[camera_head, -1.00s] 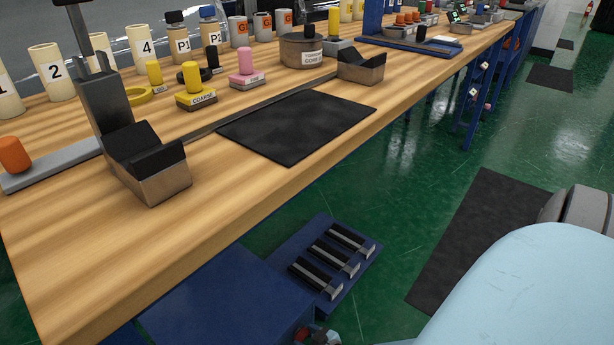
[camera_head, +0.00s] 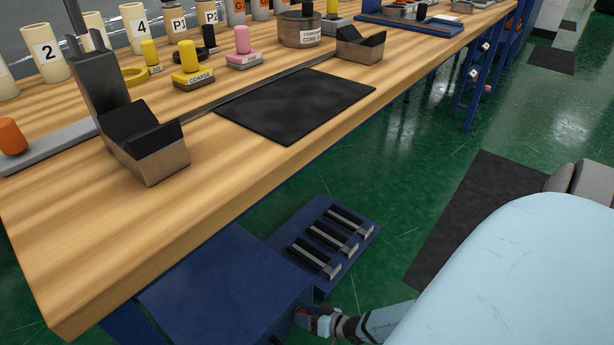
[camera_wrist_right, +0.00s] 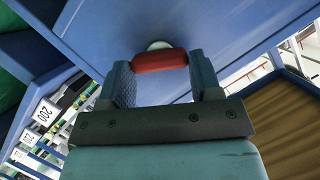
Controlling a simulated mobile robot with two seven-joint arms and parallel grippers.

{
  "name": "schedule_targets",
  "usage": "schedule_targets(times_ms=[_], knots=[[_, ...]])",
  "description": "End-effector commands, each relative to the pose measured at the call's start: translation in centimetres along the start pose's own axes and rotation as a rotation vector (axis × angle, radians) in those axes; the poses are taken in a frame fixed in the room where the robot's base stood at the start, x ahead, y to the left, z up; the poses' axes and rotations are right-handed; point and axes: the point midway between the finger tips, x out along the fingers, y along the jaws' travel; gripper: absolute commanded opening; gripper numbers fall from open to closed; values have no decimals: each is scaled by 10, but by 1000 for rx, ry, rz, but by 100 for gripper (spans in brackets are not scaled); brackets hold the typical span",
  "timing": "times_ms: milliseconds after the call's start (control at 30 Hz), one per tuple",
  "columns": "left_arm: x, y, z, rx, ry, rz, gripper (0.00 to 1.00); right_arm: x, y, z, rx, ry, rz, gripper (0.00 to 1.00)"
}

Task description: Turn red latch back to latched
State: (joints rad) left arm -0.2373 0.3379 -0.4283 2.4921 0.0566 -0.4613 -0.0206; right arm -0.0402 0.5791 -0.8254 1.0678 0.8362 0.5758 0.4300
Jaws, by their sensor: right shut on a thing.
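The red latch (camera_wrist_right: 160,61) is a short rounded red bar in front of a round pale pivot on a blue panel (camera_wrist_right: 215,30) in the right wrist view. It lies almost level across the picture, its left end slightly lower. My right gripper (camera_wrist_right: 161,68) is shut on it, one finger at each end. In the head view, my right gripper (camera_head: 308,317) is low at the front edge of a blue cabinet (camera_head: 215,285) under the bench. The latch is mostly hidden there. My left gripper is in neither view.
The wooden bench (camera_head: 60,230) runs above the cabinet, with V-blocks (camera_head: 150,165), a black mat (camera_head: 295,105) and labelled cylinders. A blue shelf with several black-and-silver pieces (camera_head: 330,237) is just beyond my right gripper.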

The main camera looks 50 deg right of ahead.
Motion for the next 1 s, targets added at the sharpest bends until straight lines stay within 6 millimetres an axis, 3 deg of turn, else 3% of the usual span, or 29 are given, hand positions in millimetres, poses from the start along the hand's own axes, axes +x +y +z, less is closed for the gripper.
schedule_targets(times_ms=[1000], knots=[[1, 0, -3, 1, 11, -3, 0, 2, 10, 4, 821, 2, -339, 35]])
